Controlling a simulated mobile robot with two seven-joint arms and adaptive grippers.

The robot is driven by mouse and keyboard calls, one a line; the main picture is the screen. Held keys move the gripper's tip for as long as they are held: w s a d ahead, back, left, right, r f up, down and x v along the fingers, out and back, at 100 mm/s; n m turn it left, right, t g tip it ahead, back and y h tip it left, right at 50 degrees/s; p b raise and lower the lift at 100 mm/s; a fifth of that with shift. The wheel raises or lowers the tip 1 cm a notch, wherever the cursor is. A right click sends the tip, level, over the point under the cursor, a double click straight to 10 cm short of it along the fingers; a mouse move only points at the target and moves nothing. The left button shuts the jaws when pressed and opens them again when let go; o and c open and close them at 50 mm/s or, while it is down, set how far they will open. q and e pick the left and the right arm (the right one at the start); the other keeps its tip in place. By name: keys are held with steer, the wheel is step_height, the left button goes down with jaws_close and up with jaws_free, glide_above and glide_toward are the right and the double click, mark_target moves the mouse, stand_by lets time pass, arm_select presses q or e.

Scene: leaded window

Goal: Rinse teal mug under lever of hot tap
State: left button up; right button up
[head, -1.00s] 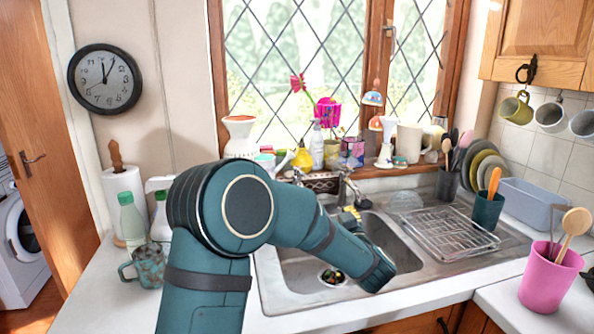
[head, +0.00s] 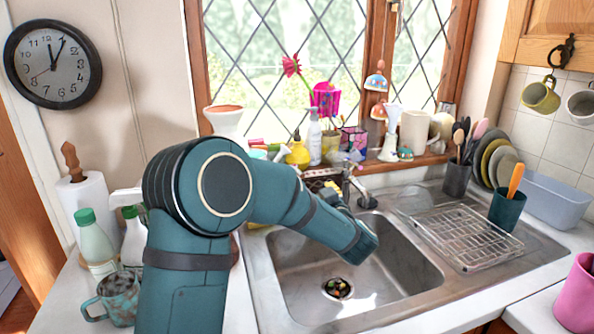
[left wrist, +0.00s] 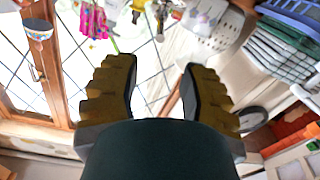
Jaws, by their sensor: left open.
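The teal mottled mug (head: 118,298) stands on the counter at the lower left, beside my left arm, which partly hides it. The tap (head: 350,187) rises at the back edge of the steel sink (head: 290,250); my arm hides part of it, and I cannot make out its lever clearly. My left gripper (head: 333,187) is by the tap, mostly hidden behind my forearm, with only yellow finger parts showing. In the left wrist view the left gripper (left wrist: 158,70) is open, with nothing between its yellow-and-black fingers. My right gripper is not in view.
A green-capped bottle (head: 95,245) and paper roll (head: 88,205) stand behind the mug. The sill holds ornaments and a yellow bottle (head: 298,152). A wire rack (head: 470,235) lies on the drainer. The basin holds only scraps at the drain (head: 338,288).

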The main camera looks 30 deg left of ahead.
mark_target(296, 167)
arm_select(q)
steer(key=b+x, duration=0.1)
steer(key=x, duration=1.2)
steer(key=shift+w+a, duration=0.1)
steer(key=shift+a, duration=0.05)
steer(key=shift+c, duration=0.4)
jaws_close()
